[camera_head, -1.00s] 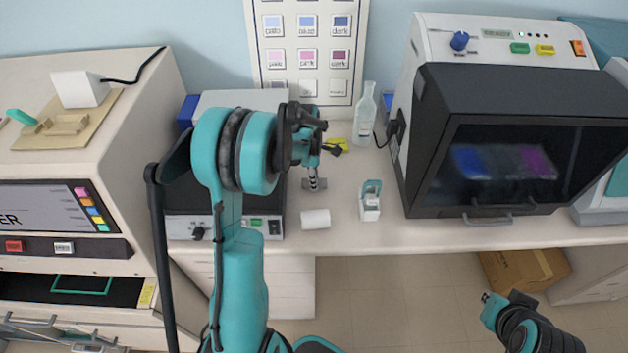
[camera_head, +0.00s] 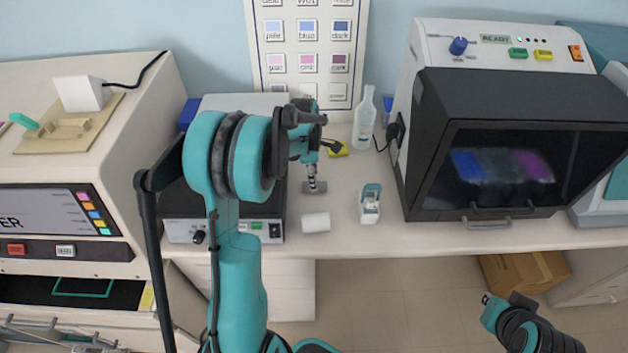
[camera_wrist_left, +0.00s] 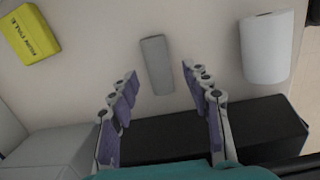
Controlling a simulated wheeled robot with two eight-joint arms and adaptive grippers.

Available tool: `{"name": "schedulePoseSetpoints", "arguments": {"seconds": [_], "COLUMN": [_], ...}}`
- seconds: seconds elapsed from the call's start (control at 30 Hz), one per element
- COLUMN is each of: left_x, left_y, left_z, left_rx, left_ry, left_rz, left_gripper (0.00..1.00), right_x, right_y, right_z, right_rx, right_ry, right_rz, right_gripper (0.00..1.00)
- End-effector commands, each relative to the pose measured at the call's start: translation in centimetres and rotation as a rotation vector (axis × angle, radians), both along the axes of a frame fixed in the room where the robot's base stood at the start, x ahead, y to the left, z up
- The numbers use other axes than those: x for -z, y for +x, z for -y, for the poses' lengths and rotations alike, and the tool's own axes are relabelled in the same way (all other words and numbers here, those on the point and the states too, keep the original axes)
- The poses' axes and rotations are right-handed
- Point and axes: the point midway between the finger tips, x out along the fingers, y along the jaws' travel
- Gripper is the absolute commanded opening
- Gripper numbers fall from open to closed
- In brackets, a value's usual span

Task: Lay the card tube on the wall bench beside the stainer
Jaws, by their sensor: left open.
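A small grey bar with rounded ends (camera_head: 314,187), seemingly the card tube, lies on the wall bench (camera_head: 345,236); it also shows in the left wrist view (camera_wrist_left: 156,65). My left gripper (camera_wrist_left: 160,78) is open above the bench, its purple-padded fingers on either side of the grey bar with gaps and apart from it. In the head view my left gripper (camera_head: 313,178) is small and partly hidden by my arm. A dark-windowed machine (camera_head: 520,95) with a READY display, probably the stainer, stands to the right. My right arm shows at bottom right, without visible fingers.
A white roll (camera_head: 315,222) lies near the bench's front edge. A small white dispenser (camera_head: 370,204), a clear bottle (camera_head: 364,118) and a yellow block (camera_head: 338,149) stand nearby. A grey-and-black device (camera_head: 240,232) is behind my left arm. Bare bench lies around the dispenser.

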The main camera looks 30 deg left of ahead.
Motion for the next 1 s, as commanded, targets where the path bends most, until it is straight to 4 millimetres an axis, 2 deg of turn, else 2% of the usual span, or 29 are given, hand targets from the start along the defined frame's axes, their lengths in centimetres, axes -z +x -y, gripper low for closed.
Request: {"name": "schedulePoseSetpoints", "arguments": {"seconds": [0.03, 0.1, 0.3, 0.57, 0.67, 0.77, 0.9, 1.0], "left_x": [-1.5, -3.2, -7.1, -9.6, -11.1, -13.1, -15.3, -16.1], "left_y": [-0.1, -0.2, -0.4, -0.8, -1.8, -3.8, -7.5, -10.3], "left_z": [-0.1, -0.2, -0.6, -0.2, 1.6, 4.3, 8.3, 10.8], "left_rx": [0.000, 0.000, 0.000, 0.043, 0.182, 0.424, 0.833, 1.125], "left_ry": [0.000, 0.000, 0.000, 0.008, 0.037, 0.095, 0.215, 0.318], "left_rz": [0.000, 0.000, 0.000, 0.014, 0.058, 0.131, 0.239, 0.306], "left_gripper": [0.48, 0.48, 0.48, 0.48, 0.48, 0.48, 0.48, 0.48], "right_x": [-0.6, -1.0, -1.8, -2.2, -2.1, -2.1, -2.1, -2.1], "right_y": [0.0, 0.0, 0.0, 0.0, 0.0, 0.0, 0.0, 0.0], "right_z": [0.0, 0.0, 0.0, 0.0, 0.0, 0.0, 0.0, 0.0], "right_rx": [0.000, 0.000, 0.000, 0.000, 0.000, 0.000, 0.000, 0.000], "right_ry": [0.000, 0.000, 0.000, 0.000, 0.000, 0.000, 0.000, 0.000], "right_rz": [0.000, 0.000, 0.000, 0.000, 0.000, 0.000, 0.000, 0.000], "right_gripper": [0.00, 0.00, 0.00, 0.00, 0.00, 0.00, 0.00, 0.00]}}
